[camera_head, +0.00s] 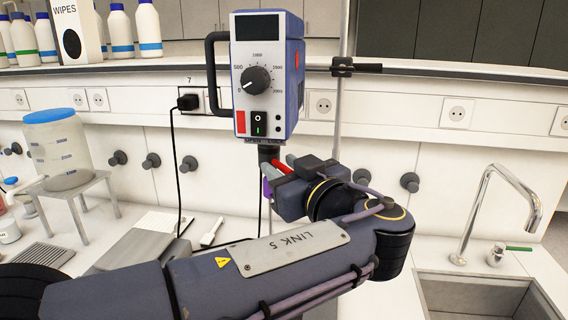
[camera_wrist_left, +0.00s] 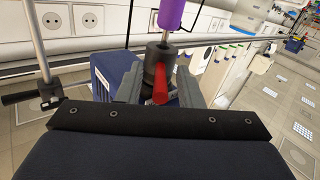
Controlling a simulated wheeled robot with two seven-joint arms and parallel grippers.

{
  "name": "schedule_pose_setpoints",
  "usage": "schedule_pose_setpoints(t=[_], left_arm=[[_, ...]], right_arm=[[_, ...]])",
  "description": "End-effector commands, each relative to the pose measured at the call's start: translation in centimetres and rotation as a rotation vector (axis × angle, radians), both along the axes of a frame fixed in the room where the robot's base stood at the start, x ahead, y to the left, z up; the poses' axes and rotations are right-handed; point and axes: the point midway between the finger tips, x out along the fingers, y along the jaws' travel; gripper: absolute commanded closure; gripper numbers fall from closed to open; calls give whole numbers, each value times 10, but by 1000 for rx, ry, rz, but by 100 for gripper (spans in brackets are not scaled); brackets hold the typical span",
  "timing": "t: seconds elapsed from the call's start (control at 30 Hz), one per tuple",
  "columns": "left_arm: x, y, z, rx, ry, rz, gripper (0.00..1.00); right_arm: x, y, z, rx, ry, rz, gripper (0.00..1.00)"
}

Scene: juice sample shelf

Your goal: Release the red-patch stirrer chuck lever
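The stirrer (camera_head: 266,75) has a blue housing, a dial and a red patch (camera_head: 241,122) at its lower left. Its dark chuck (camera_head: 268,154) hangs below, with a red lever (camera_head: 277,166) on it. A purple part (camera_head: 266,188) sits under the chuck, partly hidden by my gripper. My left gripper (camera_head: 281,173) is at the chuck. In the left wrist view, its two grey fingers (camera_wrist_left: 160,74) stand apart on either side of the red lever (camera_wrist_left: 160,88) and chuck (camera_wrist_left: 156,62); contact cannot be told. The purple part (camera_wrist_left: 171,14) shows beyond. My right gripper is out of view.
A vertical rod with a clamp (camera_head: 343,67) stands right of the stirrer. A tap (camera_head: 497,205) and sink (camera_head: 475,290) are at the right. A blue-lidded jar (camera_head: 55,150) stands on a metal stand at the left. Bottles and a wipes box (camera_head: 75,30) line the shelf.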

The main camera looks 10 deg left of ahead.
Motion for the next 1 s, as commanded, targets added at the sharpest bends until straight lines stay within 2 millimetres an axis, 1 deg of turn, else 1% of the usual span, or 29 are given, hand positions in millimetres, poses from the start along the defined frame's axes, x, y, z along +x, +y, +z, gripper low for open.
schedule_pose_setpoints(t=[0.23,0.27,0.5,0.83,0.93,1.0], left_arm=[[1,1,0,0,0,0,67],[1,1,0,0,0,0,70],[1,1,0,0,0,0,100],[1,1,-1,0,1,-3,100],[1,2,-3,-4,1,-15,100],[0,3,-5,-6,2,-33,100]], right_arm=[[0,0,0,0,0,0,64],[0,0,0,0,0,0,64],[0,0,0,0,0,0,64],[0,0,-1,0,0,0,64],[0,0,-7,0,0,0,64],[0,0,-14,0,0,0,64]])
